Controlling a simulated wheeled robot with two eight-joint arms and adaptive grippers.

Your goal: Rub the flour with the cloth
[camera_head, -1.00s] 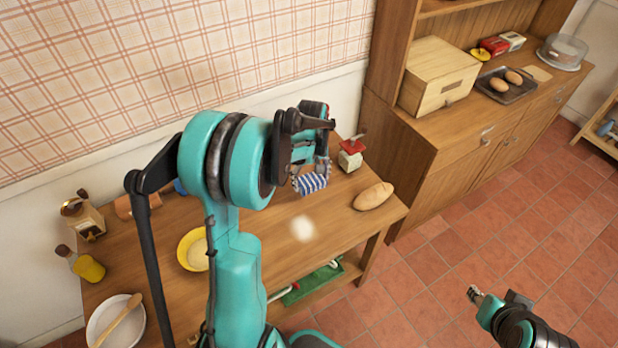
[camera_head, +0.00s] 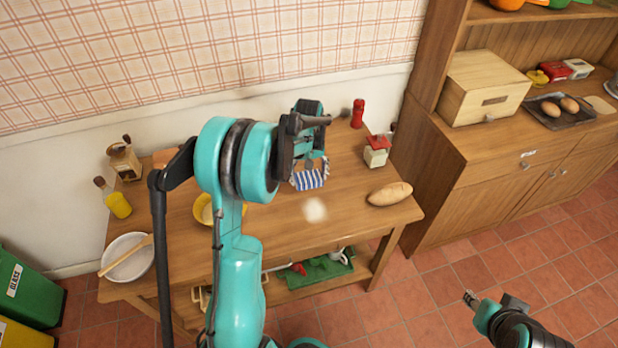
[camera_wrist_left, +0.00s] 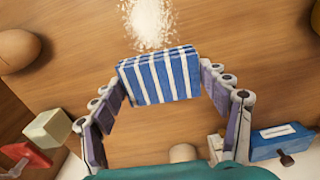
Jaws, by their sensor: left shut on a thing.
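The flour is a small white patch (camera_head: 315,210) on the wooden table (camera_head: 345,235). It also shows at the top of the left wrist view (camera_wrist_left: 150,22). The cloth (camera_head: 310,177) is blue with white stripes. My left gripper (camera_head: 309,172) is shut on the cloth and holds it just behind the flour in the head view. In the left wrist view the cloth (camera_wrist_left: 158,77) sits between the fingertips, with its edge close to the flour. Whether the cloth touches the table is unclear. My right gripper (camera_head: 472,298) is over the floor at the lower right, away from the table; its jaws are too small to judge.
A bread loaf (camera_head: 390,193) lies right of the flour. A red-topped box (camera_head: 376,154) and a red bottle (camera_head: 357,113) stand behind it. A yellow bowl (camera_head: 203,208), a white bowl (camera_head: 127,262) and a yellow bottle (camera_head: 117,203) are left. The table around the flour is clear.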

